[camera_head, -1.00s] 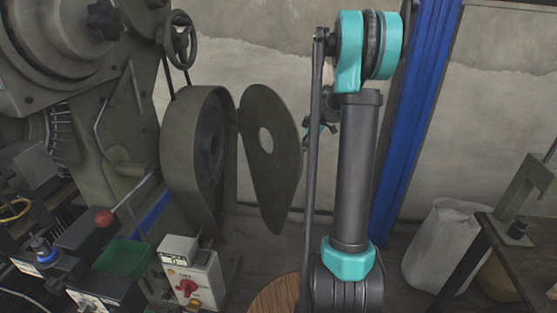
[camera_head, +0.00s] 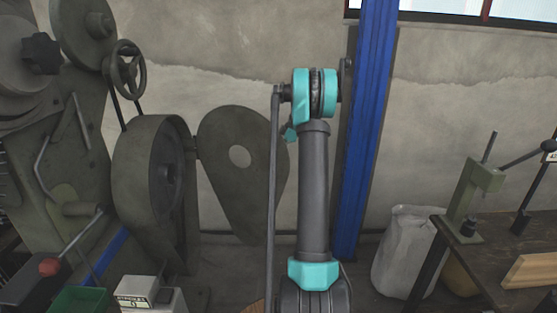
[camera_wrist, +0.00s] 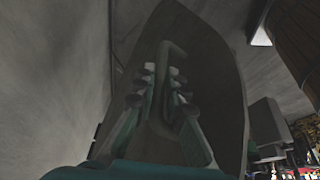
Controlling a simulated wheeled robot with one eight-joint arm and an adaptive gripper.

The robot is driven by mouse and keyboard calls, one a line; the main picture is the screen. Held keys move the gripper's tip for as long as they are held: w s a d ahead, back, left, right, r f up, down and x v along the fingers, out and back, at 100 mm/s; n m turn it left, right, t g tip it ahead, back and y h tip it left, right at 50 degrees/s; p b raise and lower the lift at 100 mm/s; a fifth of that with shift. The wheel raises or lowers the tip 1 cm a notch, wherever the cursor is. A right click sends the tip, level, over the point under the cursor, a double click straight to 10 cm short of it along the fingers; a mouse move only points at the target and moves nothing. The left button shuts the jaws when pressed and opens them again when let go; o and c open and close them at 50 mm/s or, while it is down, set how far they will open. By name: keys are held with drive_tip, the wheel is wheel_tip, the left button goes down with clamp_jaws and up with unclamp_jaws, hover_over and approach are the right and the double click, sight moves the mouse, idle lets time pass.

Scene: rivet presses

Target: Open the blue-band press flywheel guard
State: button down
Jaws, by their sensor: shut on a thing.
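The flywheel guard (camera_head: 225,200) is a dark green teardrop plate with a round hole. It stands swung out to the right of the flywheel housing (camera_head: 140,180), whose open side shows. A blue band (camera_head: 108,252) runs along the press frame below. In the wrist view the guard (camera_wrist: 220,75) fills the middle, with a bar-like handle (camera_wrist: 174,50) in front of it. My gripper (camera_wrist: 165,92) is shut on this handle, fingers on both sides. In the head view the gripper is mostly hidden behind my arm, near the guard's right edge.
A handwheel (camera_head: 126,68) sits above the housing. A control box (camera_head: 150,295) and a red-knobbed lever (camera_head: 50,266) are at the lower left. A blue post (camera_head: 366,130) stands behind my arm. A white sack (camera_head: 400,250) and a bench (camera_head: 490,255) are at the right.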

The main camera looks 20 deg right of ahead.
drive_tip(key=c, duration=1.6)
unclamp_jaws()
drive_tip(key=shift+o, duration=0.2)
drive_tip(key=shift+r, duration=0.1)
drive_tip(key=v, duration=1.1)
drive_tip(key=shift+r, duration=0.4)
drive_tip(key=shift+d, duration=0.1)
